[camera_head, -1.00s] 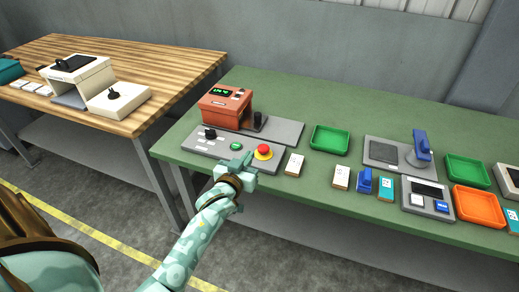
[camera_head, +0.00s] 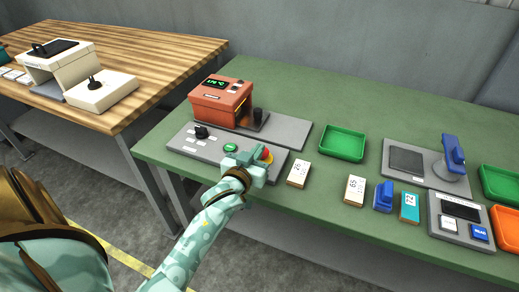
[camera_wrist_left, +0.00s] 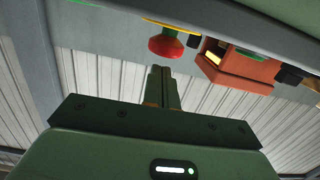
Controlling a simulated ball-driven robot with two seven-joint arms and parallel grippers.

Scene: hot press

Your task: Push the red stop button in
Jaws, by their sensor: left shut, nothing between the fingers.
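The red stop button (camera_head: 266,155) is a round red mushroom head on a yellow base. It sits at the right end of the grey control panel (camera_head: 205,150) and is partly hidden by my gripper in the head view. My left gripper (camera_head: 250,152) is shut and empty, just beside the button. In the left wrist view the red button (camera_wrist_left: 166,47) shows beyond the tips of my left gripper (camera_wrist_left: 161,70), with a small gap in the picture. I cannot tell whether they touch. My right gripper is not in view.
A green button (camera_head: 230,148) and a black knob (camera_head: 201,131) share the panel. The orange press (camera_head: 220,100) stands behind it. A white card block (camera_head: 298,173) lies to the right, near a green tray (camera_head: 342,144). A wooden table (camera_head: 150,65) stands at left.

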